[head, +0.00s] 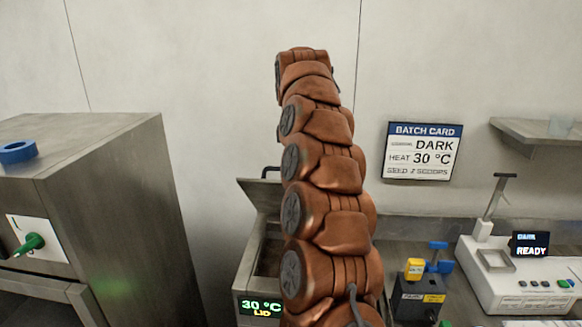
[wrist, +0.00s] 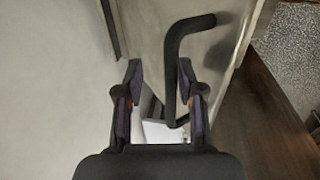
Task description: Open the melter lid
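The melter (head: 243,272) is a steel box in the lower middle of the head view, with a green display reading "30 °C LID". Its lid (head: 258,193) is tilted up, and part of the opening shows below it. The lid's black handle (head: 268,170) stands at its top edge; my arm hides the right part of both. In the wrist view my gripper (wrist: 160,68) is open, its fingers spread to either side of the black bent handle (wrist: 172,55). The bar lies nearer the right finger. Contact cannot be told. The head view does not show my gripper.
A steel cabinet (head: 130,200) with a blue tape roll (head: 17,152) stands at left. Right of my arm are a small box with yellow and blue parts (head: 418,295) and a white machine reading "READY" (head: 515,285). A batch card (head: 423,150) and shelf (head: 535,130) are on the wall.

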